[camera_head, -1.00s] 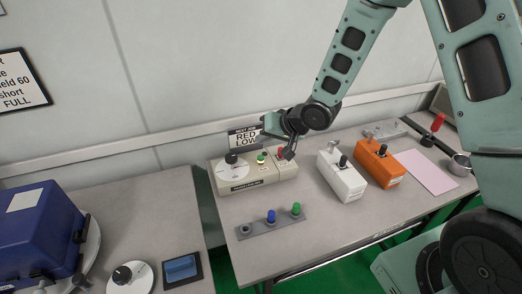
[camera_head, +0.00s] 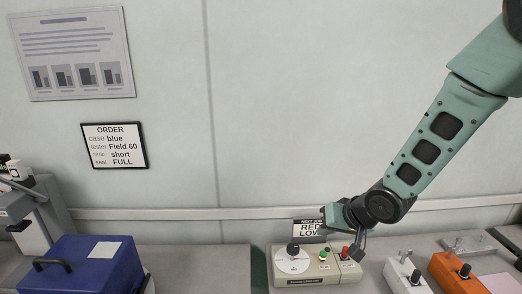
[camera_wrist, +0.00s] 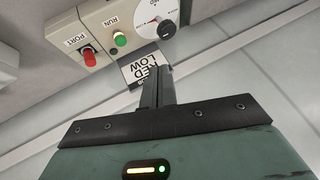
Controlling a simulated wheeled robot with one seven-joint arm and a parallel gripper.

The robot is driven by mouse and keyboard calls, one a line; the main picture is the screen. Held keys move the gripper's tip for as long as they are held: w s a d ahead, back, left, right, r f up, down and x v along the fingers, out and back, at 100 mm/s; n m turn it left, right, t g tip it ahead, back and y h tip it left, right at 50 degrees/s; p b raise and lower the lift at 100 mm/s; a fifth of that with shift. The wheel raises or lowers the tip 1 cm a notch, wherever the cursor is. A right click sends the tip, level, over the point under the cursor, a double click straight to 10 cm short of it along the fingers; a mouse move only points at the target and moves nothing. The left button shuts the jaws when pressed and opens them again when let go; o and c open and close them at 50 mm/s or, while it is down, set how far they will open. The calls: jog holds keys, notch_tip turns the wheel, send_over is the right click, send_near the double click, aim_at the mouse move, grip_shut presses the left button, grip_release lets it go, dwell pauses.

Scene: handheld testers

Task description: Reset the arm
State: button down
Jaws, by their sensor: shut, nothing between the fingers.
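The box carries a green RUN button (camera_wrist: 119,39) and a red plug at PORT (camera_wrist: 89,54). I cannot tell from these views whether the fingers touch the box.
A white tester (camera_head: 404,275) and an orange tester (camera_head: 458,273) stand to the right of the beige box. A blue case (camera_head: 95,268) sits on the left table. An order sign (camera_head: 114,146) and a poster (camera_head: 73,55) hang on the wall. The air left of my arm is clear.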

jog(key=s+a+r+n+g+h, duration=0.1)
jog(key=s+a+r+n+g, duration=0.1)
jog(key=s, duration=1.2)
jog(key=s+a+r+n+g+h, duration=0.2)
jog(key=s+r+n+g, duration=0.2)
jog(key=s, duration=1.1)
notch_tip(320, 180, up, 3)
jog(key=shift+r+n+h, duration=0.15)
jog(key=shift+n+h, duration=0.15)
jog(key=shift+n, duration=0.6)
